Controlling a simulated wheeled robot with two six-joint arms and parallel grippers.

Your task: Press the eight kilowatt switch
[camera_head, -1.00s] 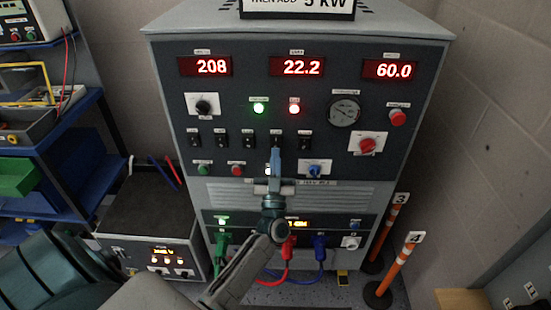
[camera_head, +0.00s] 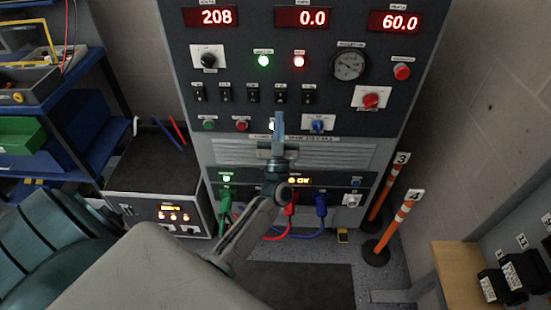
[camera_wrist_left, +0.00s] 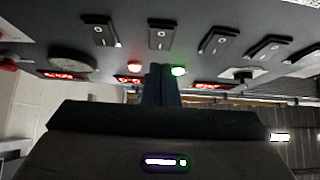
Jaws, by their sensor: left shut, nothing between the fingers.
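A row of black rocker switches sits on the dark panel (camera_head: 225,150) of the tall cabinet. In the head view they include the leftmost (camera_head: 199,93), the middle (camera_head: 253,93), the second from the right (camera_head: 281,93) and the rightmost (camera_head: 309,94). Their labels are too small to read, so I cannot tell which is the eight kilowatt one. My left gripper (camera_head: 279,120) is shut and empty, its tip just below the second switch from the right. In the left wrist view its fingers (camera_wrist_left: 163,85) point toward the panel, with switches (camera_wrist_left: 160,32) beyond. My right gripper is not in view.
Red displays read 208, 0.0 (camera_head: 301,18) and 60.0. A green lamp (camera_head: 263,61) and a red lamp (camera_head: 299,61) are lit. A blue knob (camera_head: 318,123) is right of my gripper. Orange posts (camera_head: 395,225) stand right, a small box (camera_head: 160,212) left.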

